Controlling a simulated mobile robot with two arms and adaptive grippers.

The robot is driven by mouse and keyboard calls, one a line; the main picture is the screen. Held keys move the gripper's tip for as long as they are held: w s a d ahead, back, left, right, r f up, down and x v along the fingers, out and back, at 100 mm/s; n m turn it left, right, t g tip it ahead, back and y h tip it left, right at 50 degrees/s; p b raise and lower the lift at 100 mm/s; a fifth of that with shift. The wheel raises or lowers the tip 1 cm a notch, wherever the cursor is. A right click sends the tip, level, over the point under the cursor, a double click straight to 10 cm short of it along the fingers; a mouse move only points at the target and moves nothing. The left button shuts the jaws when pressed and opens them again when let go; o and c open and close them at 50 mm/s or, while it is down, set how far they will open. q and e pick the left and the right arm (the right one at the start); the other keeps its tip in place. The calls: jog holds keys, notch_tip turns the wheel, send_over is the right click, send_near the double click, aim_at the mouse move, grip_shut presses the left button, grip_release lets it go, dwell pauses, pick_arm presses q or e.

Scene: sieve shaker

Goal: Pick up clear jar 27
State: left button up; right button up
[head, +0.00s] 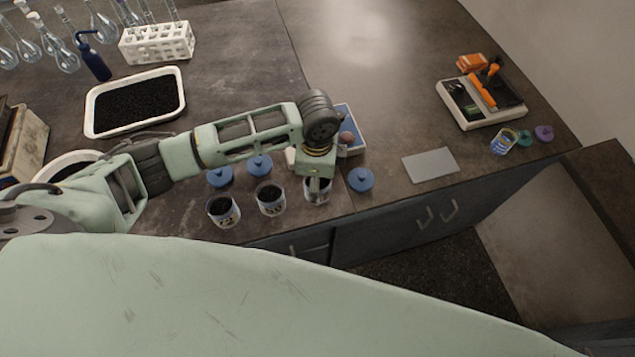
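Three clear jars with dark grains stand in a row near the bench's front edge. The left jar (223,212) has a label that seems to read 72. The middle jar (270,199) has a label too small to read surely. The right jar (322,194) is partly hidden by my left gripper, and its number cannot be read. My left gripper (315,184) points down over the right jar, with its fingertips at or in front of the jar. Whether the fingers touch or grip it cannot be told. My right gripper is not in view.
Blue lids (360,179) lie around the jars. A blue tray (354,137) is behind my wrist. A white tray of black grains (140,103) and a tube rack (157,42) stand back left. A grey plate (431,165), a balance (482,100) and another jar (503,141) are right.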

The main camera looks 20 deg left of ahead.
pick_arm(q)
jog(key=shift+w+f, duration=0.2)
jog(key=shift+f, duration=1.2)
jog(key=c, duration=1.3)
jog(key=shift+r, duration=0.15)
jog(key=r, duration=0.1)
jog(key=r+b, duration=0.1)
jog(key=r, duration=0.2)
jog(key=shift+d, duration=0.25)
jog(key=d+r+b, duration=0.3)
jog(key=d+r, duration=0.3)
jog(key=d, duration=0.4)
jog(key=a+f, duration=0.2)
jog(key=a, duration=0.1)
jog(key=a+f, duration=0.3)
jog(key=a, duration=0.1)
jog(key=a+f+p, duration=0.1)
jog(key=a+f, duration=0.1)
jog(key=a, duration=0.1)
jog(key=shift+w+a+f, duration=0.1)
jog(key=shift+a+f, duration=0.05)
jog(key=shift+a, duration=0.15)
